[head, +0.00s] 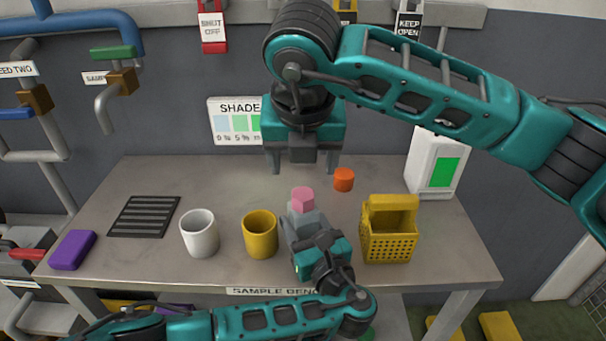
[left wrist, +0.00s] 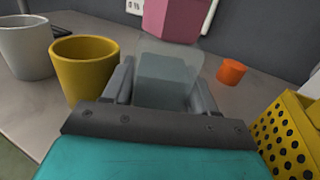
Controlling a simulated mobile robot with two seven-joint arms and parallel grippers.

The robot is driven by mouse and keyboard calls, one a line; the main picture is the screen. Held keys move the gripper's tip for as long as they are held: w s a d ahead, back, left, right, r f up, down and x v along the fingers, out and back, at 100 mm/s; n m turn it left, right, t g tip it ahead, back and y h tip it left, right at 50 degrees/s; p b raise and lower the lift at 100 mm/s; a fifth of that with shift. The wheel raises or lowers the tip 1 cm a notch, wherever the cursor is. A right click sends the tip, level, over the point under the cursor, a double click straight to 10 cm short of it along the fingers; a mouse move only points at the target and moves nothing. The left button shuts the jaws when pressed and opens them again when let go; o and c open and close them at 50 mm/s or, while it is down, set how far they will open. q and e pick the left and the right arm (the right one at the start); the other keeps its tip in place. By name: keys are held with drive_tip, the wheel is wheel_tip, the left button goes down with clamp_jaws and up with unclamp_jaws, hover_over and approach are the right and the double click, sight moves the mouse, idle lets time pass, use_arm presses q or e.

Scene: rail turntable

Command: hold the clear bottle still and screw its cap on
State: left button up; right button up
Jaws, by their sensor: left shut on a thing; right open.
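The clear bottle (left wrist: 165,78) stands upright between the fingers of my left gripper (left wrist: 162,92), with grey-blue contents showing through it. In the head view the bottle (head: 305,217) is partly hidden by my left gripper (head: 306,228), which is shut on it. A pink faceted cap-like piece (head: 302,197) is at the bottle's top; it also shows in the left wrist view (left wrist: 174,18). I cannot tell how firmly it is seated. A small orange cap-like cylinder (head: 344,179) lies on the bench to the right. My right gripper (head: 302,168) is open and empty, fingers down, behind and above the pink piece in the picture.
A yellow mug (head: 260,236) and a white mug (head: 200,236) stand left of the bottle. A yellow perforated basket (head: 389,245) stands close on the right. A white box (head: 430,165), dark grille (head: 144,216) and purple block (head: 72,250) are farther out on the bench (head: 225,185).

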drive_tip(key=shift+v, duration=0.85)
use_arm(q)
drive_tip(key=o, duration=1.6)
